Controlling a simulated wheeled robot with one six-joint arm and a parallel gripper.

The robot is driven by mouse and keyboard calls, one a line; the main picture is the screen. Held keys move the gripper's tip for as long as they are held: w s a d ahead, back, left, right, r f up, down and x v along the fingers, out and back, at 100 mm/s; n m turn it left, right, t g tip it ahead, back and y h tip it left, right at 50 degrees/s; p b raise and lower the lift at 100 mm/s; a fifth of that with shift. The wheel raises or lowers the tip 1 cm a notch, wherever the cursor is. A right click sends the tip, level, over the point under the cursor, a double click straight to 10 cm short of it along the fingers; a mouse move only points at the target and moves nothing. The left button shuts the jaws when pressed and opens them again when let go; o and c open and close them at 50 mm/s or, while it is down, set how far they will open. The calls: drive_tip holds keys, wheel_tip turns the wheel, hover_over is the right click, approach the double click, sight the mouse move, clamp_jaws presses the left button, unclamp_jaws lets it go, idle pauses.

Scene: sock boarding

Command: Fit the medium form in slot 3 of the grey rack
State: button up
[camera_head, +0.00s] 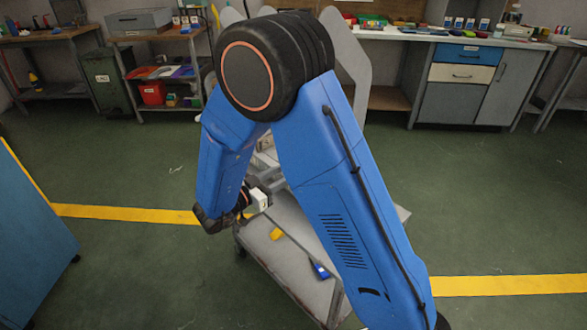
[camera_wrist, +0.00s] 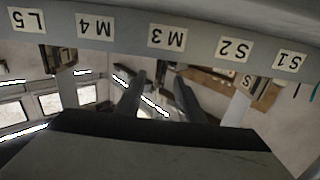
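The grey rack's bar (camera_wrist: 205,47) crosses the top of the wrist view, with upside-down labels L5, M4, M3, S2 and S1. My gripper (camera_wrist: 160,85) shows as two dark fingers below the M3 label (camera_wrist: 167,37). They stand apart, with no form visible between them. A pale form marked L (camera_wrist: 67,88) is at the left, and one marked S (camera_wrist: 237,108) is at the right. I cannot pick out a medium form. In the head view my blue arm hides most of the rack area, and the fingers cannot be made out.
A grey cart top (camera_head: 290,215) lies below my arm, bearing a yellow item (camera_head: 276,234) and a blue-ended tool (camera_head: 320,271). Large pale boards (camera_head: 350,62) stand behind my arm. A blue cabinet (camera_head: 30,235) is at the left. Green floor is open on both sides.

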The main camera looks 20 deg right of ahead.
drive_tip(key=v, duration=1.1)
drive_tip(key=shift+a, duration=0.3)
drive_tip(key=shift+s, duration=0.15)
drive_tip(key=w+d+r+n+t+y, duration=0.1)
drive_tip(key=w+d+r+t+y, duration=0.1)
drive_tip(key=w+r+y, duration=0.3)
drive_tip(key=w+d+r+n+t+y, duration=0.1)
drive_tip(key=w+r+t+y, duration=0.1)
drive_tip(key=w+y, duration=0.35)
wheel_tip(320, 180, up, 9)
drive_tip(key=n+t+y, duration=0.1)
drive_tip(key=n+y, duration=0.4)
drive_tip(key=y, duration=0.2)
drive_tip(key=s+d+f+n+g, duration=0.1)
drive_tip(key=s+d, duration=0.5)
drive_tip(key=s, duration=0.6)
drive_tip(key=s+d+f+n+g+h, duration=0.1)
drive_tip(key=s+d+f+n+g, duration=0.1)
drive_tip(key=s+d+g, duration=0.2)
drive_tip(key=s+d+f+n+g, duration=0.2)
drive_tip(key=s+d, duration=0.7)
drive_tip(key=s, duration=1.1)
drive_tip(key=shift+d+f+n+g, duration=0.15)
drive_tip(key=shift+d+n+g, duration=0.2)
drive_tip(key=shift+g, duration=0.35)
